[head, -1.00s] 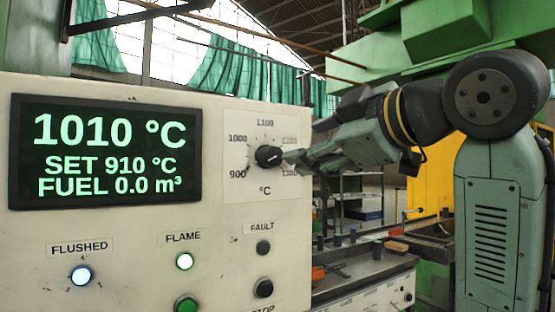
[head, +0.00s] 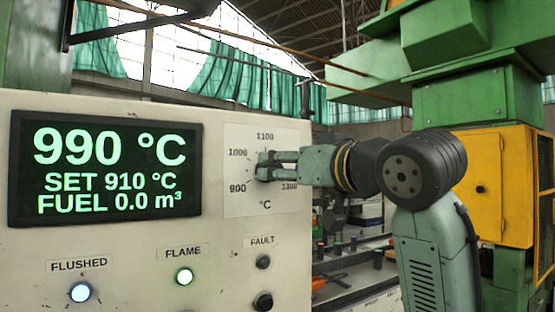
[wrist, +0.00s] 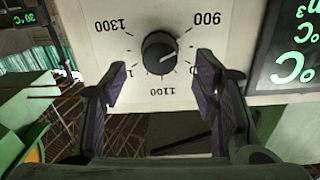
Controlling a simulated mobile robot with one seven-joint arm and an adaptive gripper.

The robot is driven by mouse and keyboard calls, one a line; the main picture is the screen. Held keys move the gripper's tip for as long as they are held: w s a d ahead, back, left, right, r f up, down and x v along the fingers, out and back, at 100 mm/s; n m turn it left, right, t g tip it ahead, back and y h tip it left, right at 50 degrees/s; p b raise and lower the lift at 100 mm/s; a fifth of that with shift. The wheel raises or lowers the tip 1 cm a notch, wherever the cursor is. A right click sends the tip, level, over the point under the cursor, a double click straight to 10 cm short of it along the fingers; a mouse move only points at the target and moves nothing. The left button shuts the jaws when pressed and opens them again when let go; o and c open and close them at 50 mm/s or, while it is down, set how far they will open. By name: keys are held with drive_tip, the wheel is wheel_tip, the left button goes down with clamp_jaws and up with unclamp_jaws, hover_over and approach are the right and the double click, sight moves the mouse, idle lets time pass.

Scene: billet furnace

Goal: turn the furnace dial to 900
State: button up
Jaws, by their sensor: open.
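The furnace dial (wrist: 159,52) is a round black knob on a white scale plate (head: 235,200) marked from 900 to 1300. In the wrist view, which is upside down, its white pointer mark is turned towards the 900 side. My gripper (wrist: 161,66) is open, with one finger on each side of the dial; I cannot tell whether either touches it. In the head view my gripper (head: 262,166) hides most of the dial. The display (head: 105,168) reads 990 °C, SET 910 °C and FUEL 0.0 m³.
The FAULT lamp (head: 263,262) is dark. A yellow cabinet (head: 470,190) and green machinery stand at the right. A workbench lies beyond the panel's right edge.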

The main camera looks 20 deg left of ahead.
sight(278, 165)
drive_tip(key=x, duration=0.3)
drive_tip(key=shift+w+a+p, duration=0.1)
drive_tip(key=shift+w+p, duration=0.05)
drive_tip(key=shift+p, duration=0.2)
drive_tip(key=c, duration=1.2)
drive_tip(key=shift+o, duration=0.2)
drive_tip(key=shift+n, duration=0.5)
drive_tip(key=o, duration=1.2)
drive_tip(key=shift+c, duration=0.2)
